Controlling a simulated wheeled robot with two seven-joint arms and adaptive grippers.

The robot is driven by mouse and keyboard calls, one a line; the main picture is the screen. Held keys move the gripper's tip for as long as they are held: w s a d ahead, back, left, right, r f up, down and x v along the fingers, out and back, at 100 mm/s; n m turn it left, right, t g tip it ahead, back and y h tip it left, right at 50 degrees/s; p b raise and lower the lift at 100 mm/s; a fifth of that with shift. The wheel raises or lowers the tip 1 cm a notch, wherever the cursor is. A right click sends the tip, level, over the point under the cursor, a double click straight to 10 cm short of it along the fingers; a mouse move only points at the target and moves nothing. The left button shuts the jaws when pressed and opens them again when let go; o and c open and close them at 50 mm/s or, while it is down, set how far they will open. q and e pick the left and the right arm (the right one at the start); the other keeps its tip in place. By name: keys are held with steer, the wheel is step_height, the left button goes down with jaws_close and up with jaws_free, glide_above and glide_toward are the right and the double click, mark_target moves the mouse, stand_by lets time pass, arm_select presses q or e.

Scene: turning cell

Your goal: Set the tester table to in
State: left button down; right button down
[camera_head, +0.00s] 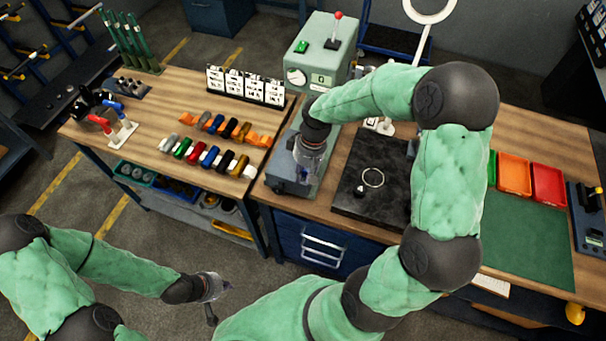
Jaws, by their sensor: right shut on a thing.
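The tester (318,52) is a pale grey-green machine with a round dial, a small display, a green button and a red-knobbed lever on top. Its low grey table (284,176) extends from the front of the machine towards the bench's near edge. My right gripper (305,172) points down over this table and is shut on a part of it, which the fingers mostly hide. My arm and wrist also cover some of the tester's front. My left gripper (212,288) hangs low over the floor at the lower left, away from the bench; its finger opening is unclear.
A black plate (365,215) with a metal ring stands right of the tester table. Coloured parts (210,155) lie in rows on the left bench, before white cards (245,86). Orange and red trays (514,174) and a green mat (528,238) are at the right.

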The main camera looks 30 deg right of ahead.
steer(key=w+d, duration=0.6)
steer(key=shift+d, duration=0.4)
steer(key=c, duration=1.1)
jaws_free()
steer(key=shift+c, duration=0.2)
steer(key=shift+r, duration=0.1)
step_height(320, 180, up, 12)
steer(key=d, duration=0.2)
steer(key=shift+f, duration=0.2)
steer(key=shift+w+d, duration=0.1)
